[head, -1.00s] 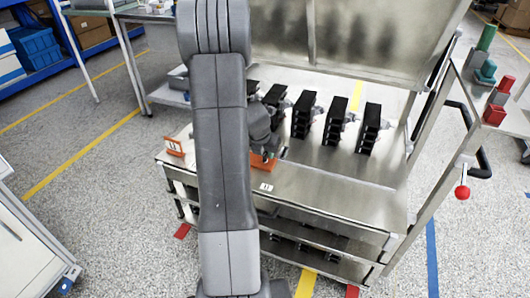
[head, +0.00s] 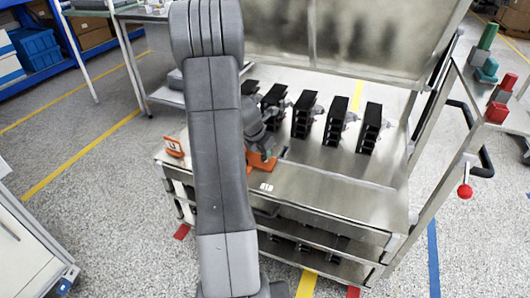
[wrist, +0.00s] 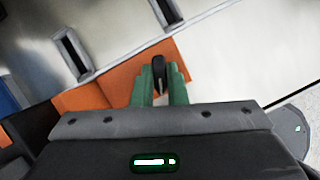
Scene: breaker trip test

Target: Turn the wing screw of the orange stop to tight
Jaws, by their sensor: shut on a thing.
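The orange stop (wrist: 112,84) lies on the steel bench, and its black wing screw (wrist: 158,66) shows in the wrist view. The stop also shows in the head view (head: 262,161) near the bench's front edge. My gripper (wrist: 160,76) has green fingers, which are closed around the wing screw, one on each side. The lower part of the screw is hidden by the fingers. In the head view my arm covers part of the bench left of the stop.
Several black breakers (head: 304,115) stand in a row behind the stop. A small orange item (head: 173,146) is at the bench's left end. A steel panel (head: 345,38) rises at the back. The bench's front right (head: 350,192) is clear.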

